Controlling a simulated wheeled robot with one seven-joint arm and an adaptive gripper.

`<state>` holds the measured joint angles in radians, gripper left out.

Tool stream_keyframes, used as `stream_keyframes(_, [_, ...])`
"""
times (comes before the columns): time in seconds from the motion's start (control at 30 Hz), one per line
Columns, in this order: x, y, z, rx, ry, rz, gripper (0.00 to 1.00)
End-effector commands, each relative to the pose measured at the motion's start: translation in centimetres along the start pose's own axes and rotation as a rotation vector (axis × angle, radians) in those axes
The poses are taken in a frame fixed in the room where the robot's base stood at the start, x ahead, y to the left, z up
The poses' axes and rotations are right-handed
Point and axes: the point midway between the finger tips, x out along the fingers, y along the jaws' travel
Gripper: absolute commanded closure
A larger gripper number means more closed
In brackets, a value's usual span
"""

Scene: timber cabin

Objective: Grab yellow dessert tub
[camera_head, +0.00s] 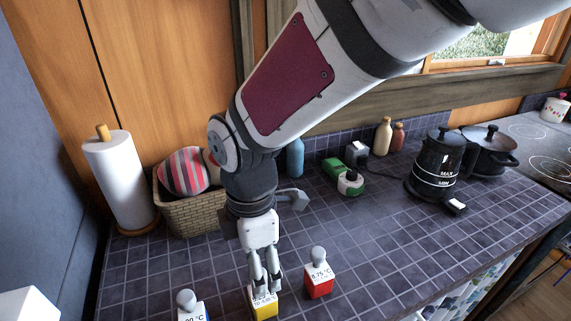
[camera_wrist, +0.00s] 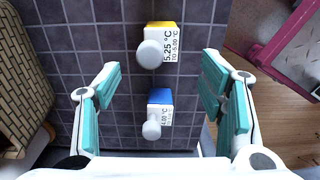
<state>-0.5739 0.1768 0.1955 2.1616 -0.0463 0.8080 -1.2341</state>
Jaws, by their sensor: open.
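The yellow dessert tub (camera_head: 263,308) stands on the tiled counter (camera_head: 345,258) at the bottom middle of the head view, partly hidden by my gripper (camera_head: 266,282). In the wrist view the yellow dessert tub (camera_wrist: 167,42) shows its white label, yellow edge and round grey knob. It is upright near the top middle, just beyond the line between the teal fingertips. My gripper (camera_wrist: 160,72) is open and empty, with a finger on each side and clear gaps.
A blue tub (camera_wrist: 159,97) stands between the fingers, nearer the wrist. A red tub (camera_head: 319,281) stands right of my gripper. A woven basket (camera_head: 193,216) and paper towel roll (camera_head: 118,180) are at left. A black kettle (camera_head: 437,170) stands at right.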

Motion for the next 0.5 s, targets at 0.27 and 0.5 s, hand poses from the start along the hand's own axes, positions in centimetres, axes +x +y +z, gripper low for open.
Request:
stream_keyframes(0.27, [4.4,0.0,0.0,0.001,-0.001,-0.001,0.37])
stream_keyframes(0.5, [6.1,-0.1,0.1,0.002,-0.001,-0.003,0.37])
